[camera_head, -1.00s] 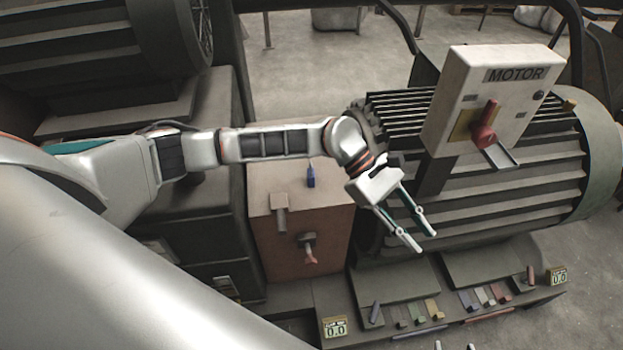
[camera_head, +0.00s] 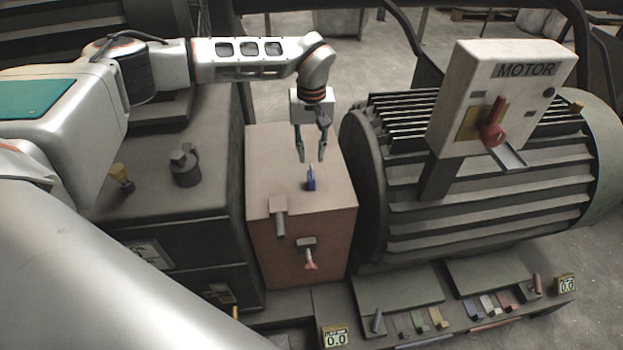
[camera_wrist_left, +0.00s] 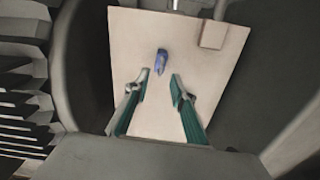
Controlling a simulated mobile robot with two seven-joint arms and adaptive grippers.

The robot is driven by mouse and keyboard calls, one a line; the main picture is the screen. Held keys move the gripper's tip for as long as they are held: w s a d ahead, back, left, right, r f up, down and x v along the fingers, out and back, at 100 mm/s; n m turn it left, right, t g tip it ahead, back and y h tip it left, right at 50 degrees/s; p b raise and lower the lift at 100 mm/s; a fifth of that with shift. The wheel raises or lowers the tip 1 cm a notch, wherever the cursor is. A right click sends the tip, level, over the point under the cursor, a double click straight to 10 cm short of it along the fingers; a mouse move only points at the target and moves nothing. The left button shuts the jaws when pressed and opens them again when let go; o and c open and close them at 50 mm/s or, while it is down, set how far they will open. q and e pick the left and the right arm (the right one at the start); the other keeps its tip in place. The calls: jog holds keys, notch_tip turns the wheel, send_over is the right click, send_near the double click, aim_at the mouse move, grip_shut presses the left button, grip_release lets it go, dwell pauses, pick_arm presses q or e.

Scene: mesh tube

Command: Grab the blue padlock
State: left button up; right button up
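The small blue padlock (camera_head: 311,184) stands on top of the reddish-brown box (camera_head: 270,165), near the middle of its upper face. In the left wrist view the padlock (camera_wrist_left: 160,62) lies just beyond the fingertips, roughly centred between them. My left gripper (camera_head: 312,160) points down above the box, close to the padlock and slightly behind it. Its two fingers are apart with nothing between them, as the left wrist view (camera_wrist_left: 160,84) also shows. Whether the fingertips touch the box top cannot be told. My right gripper is not clearly visible.
A large ribbed motor (camera_head: 480,190) with a MOTOR switch panel (camera_head: 495,100) stands right of the box. A dark cabinet (camera_head: 140,205) stands on the left. The box front carries a red-tipped handle (camera_head: 309,262). A grey block (camera_head: 278,207) sits at its top front edge.

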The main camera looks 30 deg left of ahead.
aim_at(311, 165)
pick_arm(q)
jog(key=f, duration=0.3)
jog(key=shift+s+d+f, duration=0.1)
jog(key=shift+s+f, duration=0.2)
jog(key=shift+f, duration=0.05)
jog(key=shift+w+f, duration=0.1)
jog(key=shift+f, duration=0.45)
grip_shut()
jog(key=shift+r, duration=0.1)
